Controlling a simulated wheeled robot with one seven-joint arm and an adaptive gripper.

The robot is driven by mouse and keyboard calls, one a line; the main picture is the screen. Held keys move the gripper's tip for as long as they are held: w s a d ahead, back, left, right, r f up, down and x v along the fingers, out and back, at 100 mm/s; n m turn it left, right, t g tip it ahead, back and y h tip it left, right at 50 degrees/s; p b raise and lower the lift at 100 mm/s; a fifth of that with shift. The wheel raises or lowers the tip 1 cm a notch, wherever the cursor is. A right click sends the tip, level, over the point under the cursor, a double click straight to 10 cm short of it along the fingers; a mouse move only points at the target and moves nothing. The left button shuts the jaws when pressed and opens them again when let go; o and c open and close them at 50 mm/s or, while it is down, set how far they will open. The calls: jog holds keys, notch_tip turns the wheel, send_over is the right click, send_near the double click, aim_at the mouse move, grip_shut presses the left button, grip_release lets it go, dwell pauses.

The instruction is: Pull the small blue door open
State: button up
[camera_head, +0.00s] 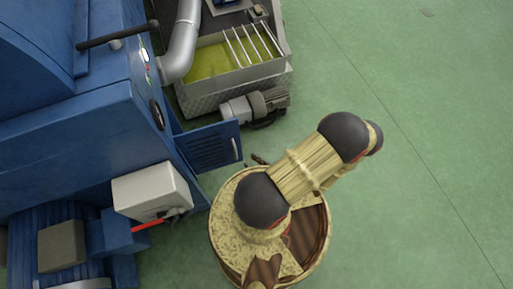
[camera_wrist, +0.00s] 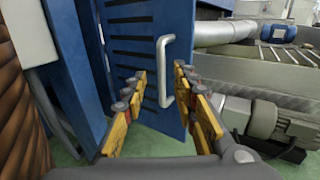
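The small blue door (camera_head: 210,147) has dark slots and stands swung out at an angle from the side of the big blue machine. In the wrist view the slotted door (camera_wrist: 140,45) fills the middle, with a light grey upright bar handle (camera_wrist: 163,72) near its right edge. The handle also shows in the head view (camera_head: 235,149). My gripper (camera_wrist: 160,78) is open, its yellow fingers on either side of the handle in the picture. I cannot tell whether they touch it. In the head view my gripper is mostly hidden beneath my arm.
The blue machine (camera_head: 75,140) fills the left, with a white box (camera_head: 151,190) and red lever (camera_head: 147,226) below the door. A grey motor (camera_head: 253,106) and a metal trough (camera_head: 188,101) stand just beyond the door. Green floor (camera_head: 430,120) is clear at right.

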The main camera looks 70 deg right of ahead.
jog(key=shift+v, duration=1)
jog(key=shift+d, duration=0.1)
